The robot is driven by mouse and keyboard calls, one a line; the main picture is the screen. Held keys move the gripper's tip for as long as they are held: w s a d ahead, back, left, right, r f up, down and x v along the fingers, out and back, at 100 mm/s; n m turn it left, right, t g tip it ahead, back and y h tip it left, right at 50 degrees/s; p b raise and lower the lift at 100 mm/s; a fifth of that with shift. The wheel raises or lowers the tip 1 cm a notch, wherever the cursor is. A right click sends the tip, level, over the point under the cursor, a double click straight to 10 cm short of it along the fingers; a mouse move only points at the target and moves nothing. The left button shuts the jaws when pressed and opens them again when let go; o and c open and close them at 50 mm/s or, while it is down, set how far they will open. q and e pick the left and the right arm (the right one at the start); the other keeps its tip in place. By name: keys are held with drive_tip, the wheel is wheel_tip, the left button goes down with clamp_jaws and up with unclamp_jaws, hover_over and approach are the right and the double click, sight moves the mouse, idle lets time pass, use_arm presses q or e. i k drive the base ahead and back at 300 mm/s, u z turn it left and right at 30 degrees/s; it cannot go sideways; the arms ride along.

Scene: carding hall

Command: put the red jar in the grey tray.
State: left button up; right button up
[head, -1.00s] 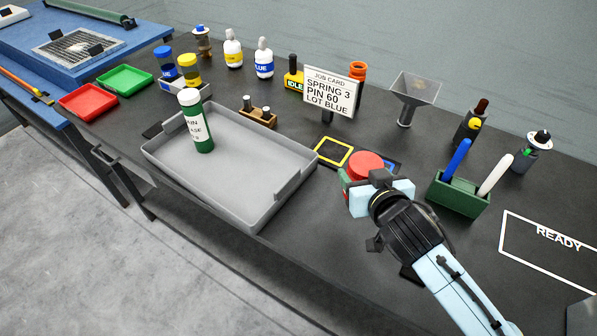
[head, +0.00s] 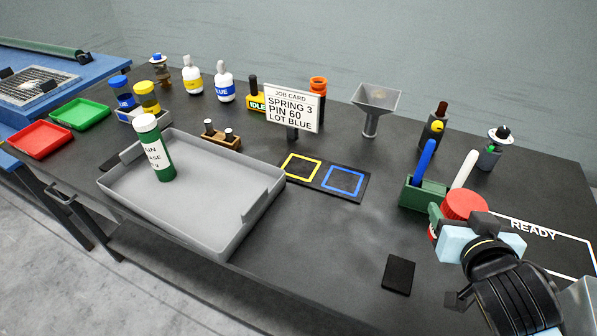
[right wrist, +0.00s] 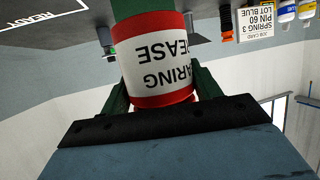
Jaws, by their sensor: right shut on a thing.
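The red jar (head: 465,205) has a red lid; in the right wrist view (right wrist: 153,62) its white label shows part of the words "BEARING GREASE", upside down. My right gripper (head: 462,226) is shut on the jar, with green fingers on both sides of it. It holds the jar in front of the green pen holder, near the READY outline. The grey tray (head: 218,208) is on the left half of the bench, well to the left of the jar. A green jar (head: 155,150) with a white lid stands in the tray. My left gripper is out of view.
A mat with yellow and blue squares (head: 325,177) lies right of the tray. A job card (head: 291,110) and funnel (head: 374,108) stand behind. The green holder (head: 420,194) with two pens is close to the jar. A black pad (head: 398,275) lies in front.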

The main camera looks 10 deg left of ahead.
sight(214, 209)
drive_tip(key=z, duration=2.7)
drive_tip(key=k, duration=2.1)
drive_tip(key=u, duration=2.2)
drive_tip(key=i, duration=0.5)
drive_tip(key=z, duration=0.05)
